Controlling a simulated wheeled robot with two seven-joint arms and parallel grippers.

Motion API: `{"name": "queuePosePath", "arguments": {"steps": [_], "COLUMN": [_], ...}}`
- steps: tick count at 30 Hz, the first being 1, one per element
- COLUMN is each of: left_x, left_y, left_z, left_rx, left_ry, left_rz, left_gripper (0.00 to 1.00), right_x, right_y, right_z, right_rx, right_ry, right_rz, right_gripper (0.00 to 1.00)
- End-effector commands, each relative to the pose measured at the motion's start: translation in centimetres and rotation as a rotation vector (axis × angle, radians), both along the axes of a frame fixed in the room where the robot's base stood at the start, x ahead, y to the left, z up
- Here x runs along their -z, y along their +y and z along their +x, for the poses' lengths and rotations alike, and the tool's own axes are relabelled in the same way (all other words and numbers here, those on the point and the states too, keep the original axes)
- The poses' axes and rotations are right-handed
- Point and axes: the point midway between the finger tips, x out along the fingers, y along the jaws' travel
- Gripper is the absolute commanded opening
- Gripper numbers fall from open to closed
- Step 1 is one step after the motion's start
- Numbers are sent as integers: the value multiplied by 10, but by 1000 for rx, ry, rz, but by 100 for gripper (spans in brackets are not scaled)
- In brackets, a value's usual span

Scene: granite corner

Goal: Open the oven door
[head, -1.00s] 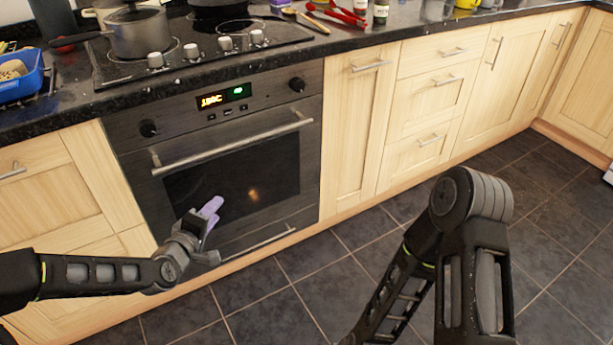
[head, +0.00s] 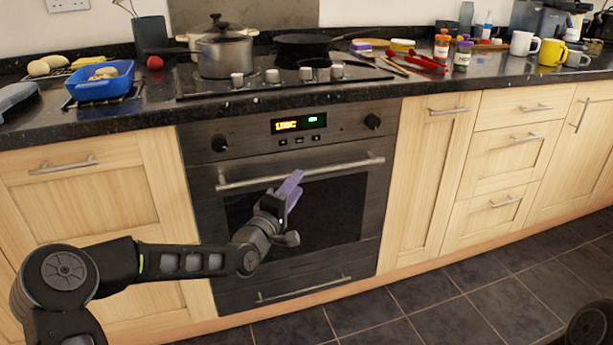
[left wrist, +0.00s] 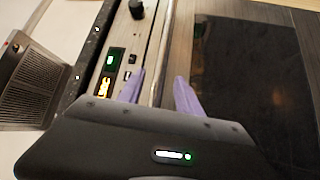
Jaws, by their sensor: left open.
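The oven door (head: 325,215) is closed, dark with a black window. Its silver bar handle (head: 340,169) runs across the top of the door. My left gripper (head: 291,188) is open, with purple fingers, in front of the door just below the handle's middle. In the left wrist view the open fingers (left wrist: 159,88) point towards the oven front, and the handle (left wrist: 164,55) appears between them. I see no contact, and the remaining depth is hard to judge. My right gripper is out of view.
The control panel (head: 350,124) with knobs and a lit display is above the door. A lower drawer handle (head: 300,290) is below it. A pot (head: 225,56) and a pan (head: 305,43) stand on the hob. The tiled floor (head: 440,300) in front is clear.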

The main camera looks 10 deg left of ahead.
Motion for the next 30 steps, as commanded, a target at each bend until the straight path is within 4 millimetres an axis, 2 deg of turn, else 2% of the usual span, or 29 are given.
{"name": "queuePosePath", "arguments": {"steps": [6,10,15,21,30], "left_x": [-3,-5,-7,-8,-8], "left_y": [-10,-12,-14,-14,-14], "left_z": [34,49,57,56,56], "left_rx": [1,1,1,1,0], "left_ry": [-1,0,1,1,1], "left_rz": [-1,-1,0,0,0], "left_gripper": [41,41,41,41,19], "right_x": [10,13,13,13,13], "right_y": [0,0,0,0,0], "right_z": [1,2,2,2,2], "right_rx": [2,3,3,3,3], "right_ry": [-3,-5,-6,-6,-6], "right_rz": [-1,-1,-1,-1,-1], "right_gripper": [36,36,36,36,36]}}
